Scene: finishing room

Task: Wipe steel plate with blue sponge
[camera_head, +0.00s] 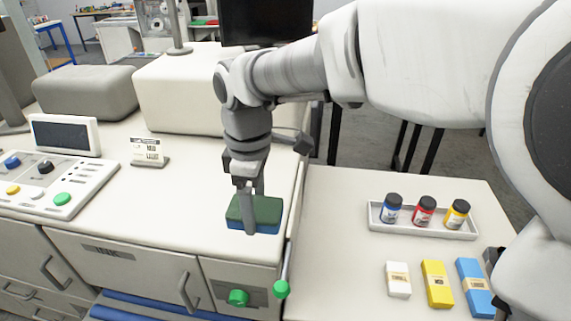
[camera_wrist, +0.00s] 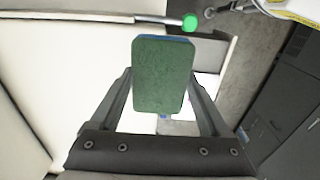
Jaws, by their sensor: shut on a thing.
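The blue sponge (camera_head: 267,229) has a dark green top layer and a blue lower part. My gripper (camera_head: 250,213) points down and is shut on it, one finger crossing its near side. The sponge is over the right front part of the white cabinet top; I cannot tell whether it touches the surface. In the wrist view, the sponge's green face (camera_wrist: 163,78) fills the space between the two fingers, with a thin blue edge at its top. I cannot make out a steel plate in either view.
A control panel (camera_head: 52,196) with coloured buttons and a small sign (camera_head: 148,150) stand on the cabinet top. On the right table, a white tray (camera_head: 425,231) holds three bottles, near white (camera_head: 398,289), yellow (camera_head: 436,293) and blue (camera_head: 474,294) blocks. A green knob (camera_head: 281,289) sticks up by the cabinet edge.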

